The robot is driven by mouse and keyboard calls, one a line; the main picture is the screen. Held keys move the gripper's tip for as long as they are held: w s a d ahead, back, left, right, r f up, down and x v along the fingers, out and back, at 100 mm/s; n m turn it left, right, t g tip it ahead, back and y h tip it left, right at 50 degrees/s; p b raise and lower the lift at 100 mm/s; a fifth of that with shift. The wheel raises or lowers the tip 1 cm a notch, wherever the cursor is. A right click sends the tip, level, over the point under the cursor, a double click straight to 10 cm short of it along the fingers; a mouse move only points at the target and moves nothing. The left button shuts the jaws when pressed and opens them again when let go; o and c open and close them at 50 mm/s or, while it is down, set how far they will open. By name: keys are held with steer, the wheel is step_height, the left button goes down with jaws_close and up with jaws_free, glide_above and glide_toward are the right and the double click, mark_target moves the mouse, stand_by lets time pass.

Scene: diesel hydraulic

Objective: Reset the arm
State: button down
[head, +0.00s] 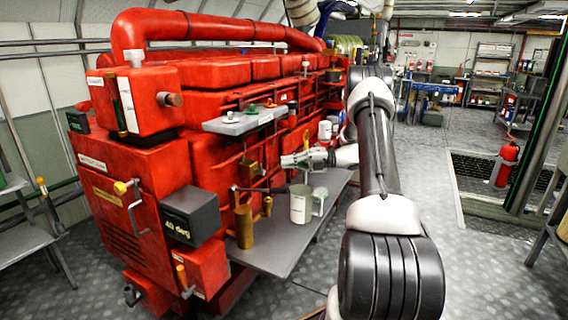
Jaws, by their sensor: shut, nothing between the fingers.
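My arm reaches forward from the bottom right of the head view, and its far end bends left toward the red engine. My gripper (290,160) is shut and empty, with its tips pointing left. It is above the grey shelf (270,245) on the engine's side, past the light grey mug (301,204). From this view I cannot tell how far it is from the engine's side.
The large red engine (150,190) fills the left. A brass cylinder (245,228) stands on the shelf, and a dark box (190,215) is on the engine's front. A fire extinguisher (506,164) stands at right. The floor right of my arm is clear.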

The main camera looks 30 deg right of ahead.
stand_by(0.4)
steer(key=s+f+n+g+h, duration=0.2)
steer(key=s+f+n, duration=0.3)
steer(key=f+n, duration=0.25)
steer(key=s+a+r+n+g+h, duration=0.1)
steer(key=s+a+n+g+h, duration=0.2)
steer(key=s+n, duration=0.6)
steer(key=s+a+r+n+h, duration=0.2)
steer(key=s+r+n+h, duration=0.1)
steer(key=s+r+n, duration=0.4)
steer(key=s+a+r+n+t+h, duration=0.1)
steer(key=s+a+r+n+h, duration=0.2)
steer(key=s+r+n, duration=0.5)
steer(key=s+a+r+n+h, duration=0.2)
steer(key=s+r+n+h, duration=0.2)
steer(key=s+r+n, duration=0.3)
steer(key=s+n, duration=0.1)
steer(key=s, duration=0.2)
steer(key=shift+a+r+n+t+h, duration=0.25)
steer(key=shift+r+n+t+h, duration=0.05)
steer(key=shift+r+n+t, duration=0.1)
